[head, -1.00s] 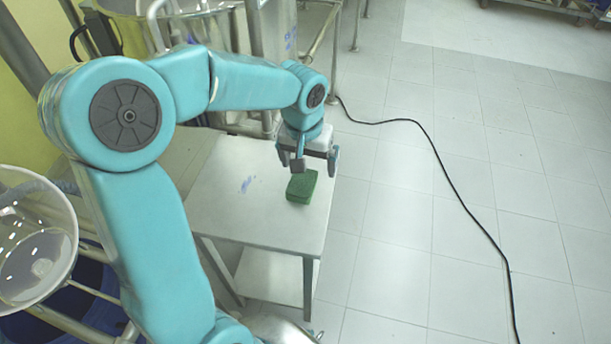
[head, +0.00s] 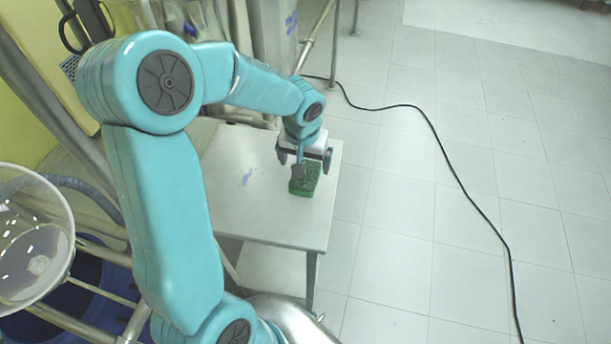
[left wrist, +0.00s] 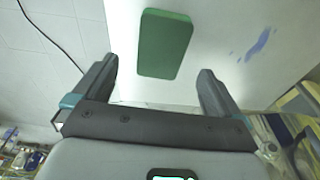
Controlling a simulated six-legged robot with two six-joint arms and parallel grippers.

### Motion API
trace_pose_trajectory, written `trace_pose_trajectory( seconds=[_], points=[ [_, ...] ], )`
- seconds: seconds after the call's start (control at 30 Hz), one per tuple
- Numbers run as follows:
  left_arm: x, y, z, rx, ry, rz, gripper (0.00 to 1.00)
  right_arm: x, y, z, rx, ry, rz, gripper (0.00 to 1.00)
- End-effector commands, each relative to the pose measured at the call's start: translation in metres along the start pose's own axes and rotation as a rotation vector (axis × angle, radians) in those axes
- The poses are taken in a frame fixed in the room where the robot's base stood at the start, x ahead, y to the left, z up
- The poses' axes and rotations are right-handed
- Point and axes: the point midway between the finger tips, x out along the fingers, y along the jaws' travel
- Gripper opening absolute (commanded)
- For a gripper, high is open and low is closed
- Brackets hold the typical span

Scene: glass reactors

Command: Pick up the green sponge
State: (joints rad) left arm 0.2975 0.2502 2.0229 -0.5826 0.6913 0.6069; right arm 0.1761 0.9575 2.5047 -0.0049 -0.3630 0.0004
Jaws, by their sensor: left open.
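The green sponge (head: 305,181) lies flat on the light-coloured small table (head: 235,215), near its right edge. My left gripper (head: 304,163) is open and empty, just above the sponge in the head view, and partly covers it. In the left wrist view the sponge (left wrist: 164,44) lies ahead of the two spread fingers, between their lines and apart from both. Whether the fingertips reach down to its height cannot be told. My right gripper is not in view.
A clear glass vessel (head: 32,250) stands at the left. A black cable (head: 440,150) crosses the open tiled floor (head: 500,150) at the right. Metal pipes and vessels stand behind the table.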

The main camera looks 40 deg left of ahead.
Motion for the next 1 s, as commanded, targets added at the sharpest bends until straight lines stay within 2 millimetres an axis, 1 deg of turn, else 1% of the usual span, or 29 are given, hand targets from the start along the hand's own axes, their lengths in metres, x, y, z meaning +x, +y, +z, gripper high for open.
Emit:
trace_pose_trajectory(
  seconds=[0.17,0.33,0.4,0.5,0.7,0.77,0.8,0.87,0.9,1.0],
  points=[
    [0.015,-0.001,0.0,0.002,-0.003,0.0,0.99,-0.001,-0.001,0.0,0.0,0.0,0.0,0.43],
    [0.044,-0.002,0.002,0.002,-0.005,-0.001,0.99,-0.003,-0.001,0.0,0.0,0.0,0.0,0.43],
    [0.052,-0.002,0.002,0.002,-0.003,0.0,0.99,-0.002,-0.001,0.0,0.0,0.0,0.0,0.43],
    [0.057,-0.002,0.001,0.001,-0.001,0.001,0.99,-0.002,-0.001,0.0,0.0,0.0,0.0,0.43],
    [0.057,-0.002,0.001,0.002,0.0,0.001,0.99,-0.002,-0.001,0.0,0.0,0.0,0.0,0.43],
    [0.057,-0.001,0.001,0.002,0.0,0.001,0.79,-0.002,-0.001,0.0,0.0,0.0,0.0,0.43],
    [0.057,-0.001,0.001,0.002,0.0,0.001,0.66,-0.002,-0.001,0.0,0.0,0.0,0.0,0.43],
    [0.057,-0.001,0.001,0.002,0.0,0.001,0.47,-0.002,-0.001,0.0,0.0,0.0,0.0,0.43],
    [0.057,-0.002,0.001,0.002,0.0,0.001,0.4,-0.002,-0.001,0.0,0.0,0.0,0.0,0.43],
    [0.057,-0.002,0.001,0.002,0.0,0.001,0.4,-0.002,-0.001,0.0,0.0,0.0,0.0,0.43]
  ],
)
